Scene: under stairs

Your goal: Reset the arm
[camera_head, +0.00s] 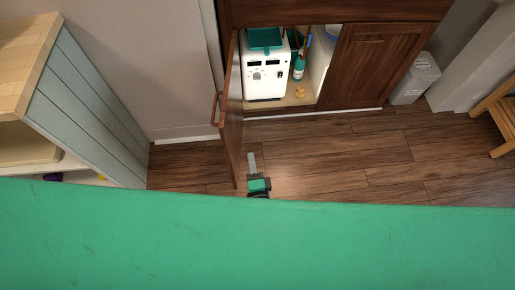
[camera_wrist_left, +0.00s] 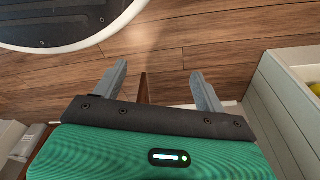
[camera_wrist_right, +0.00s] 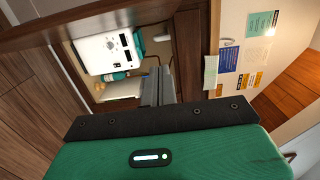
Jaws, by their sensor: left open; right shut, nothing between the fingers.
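My right gripper (camera_head: 252,163) shows in the head view beyond the edge of a large green surface. It is beside the lower edge of the open cabinet door (camera_head: 231,115). In the right wrist view its fingers (camera_wrist_right: 160,88) are together with nothing between them, and the open cabinet lies beyond them. My left gripper (camera_wrist_left: 158,88) shows in the left wrist view with its two fingers spread apart and empty above the wooden floor. It is hidden in the head view.
The open cabinet holds a white machine (camera_head: 267,77) and a green bottle (camera_head: 299,67). The right cabinet door (camera_head: 354,65) is shut. A pale shelf unit (camera_head: 85,100) stands left, a grey bin (camera_head: 415,78) and wooden stool (camera_head: 497,112) right. Floor (camera_head: 330,160) between is clear.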

